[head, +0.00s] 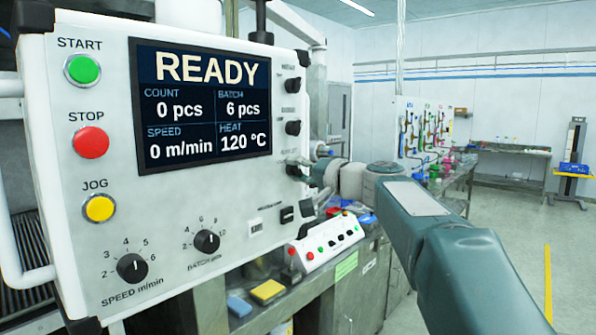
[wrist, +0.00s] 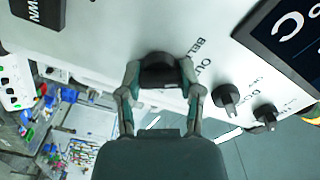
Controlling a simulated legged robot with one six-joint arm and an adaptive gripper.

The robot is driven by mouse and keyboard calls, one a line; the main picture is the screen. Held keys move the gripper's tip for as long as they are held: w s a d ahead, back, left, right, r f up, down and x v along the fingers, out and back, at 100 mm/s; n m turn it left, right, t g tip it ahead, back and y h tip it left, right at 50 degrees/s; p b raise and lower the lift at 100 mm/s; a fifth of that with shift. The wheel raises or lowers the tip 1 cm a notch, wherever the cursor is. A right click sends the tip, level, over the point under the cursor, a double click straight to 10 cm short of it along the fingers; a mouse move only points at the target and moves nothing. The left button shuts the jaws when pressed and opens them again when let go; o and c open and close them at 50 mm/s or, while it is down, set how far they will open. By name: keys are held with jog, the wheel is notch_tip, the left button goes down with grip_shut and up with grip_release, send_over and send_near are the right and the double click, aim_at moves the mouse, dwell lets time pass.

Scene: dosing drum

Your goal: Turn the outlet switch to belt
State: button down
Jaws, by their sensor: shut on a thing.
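The outlet switch (wrist: 160,72) is a black knob on the white control panel (head: 200,205). In the wrist view my gripper (wrist: 159,82) has one finger on each side of it and is shut on it. The lettering beside it reads "BELT", with a partly hidden label starting "OU". In the head view the switch (head: 293,170) is the lowest of three black knobs to the right of the screen, and my gripper (head: 306,166) reaches it from the right. The fingers hide part of the knob, so I cannot tell which way it points.
Two other black knobs (wrist: 226,97) (wrist: 265,115) sit close by in a row. The screen (head: 205,104) reads READY. Start (head: 83,69), stop (head: 91,142) and jog (head: 99,208) buttons are at the left. A small white button box (head: 325,247) stands below.

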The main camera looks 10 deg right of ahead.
jog(key=shift+w+f, duration=0.1)
jog(key=shift+f, duration=0.3)
jog(key=shift+c, duration=1.3)
grip_release()
jog(key=shift+a, duration=0.1)
jog(key=shift+r, duration=0.1)
jog(key=shift+r, duration=0.1)
jog(key=shift+s+d, duration=0.25)
jog(key=shift+s, duration=0.1)
jog(key=v, duration=1.1)
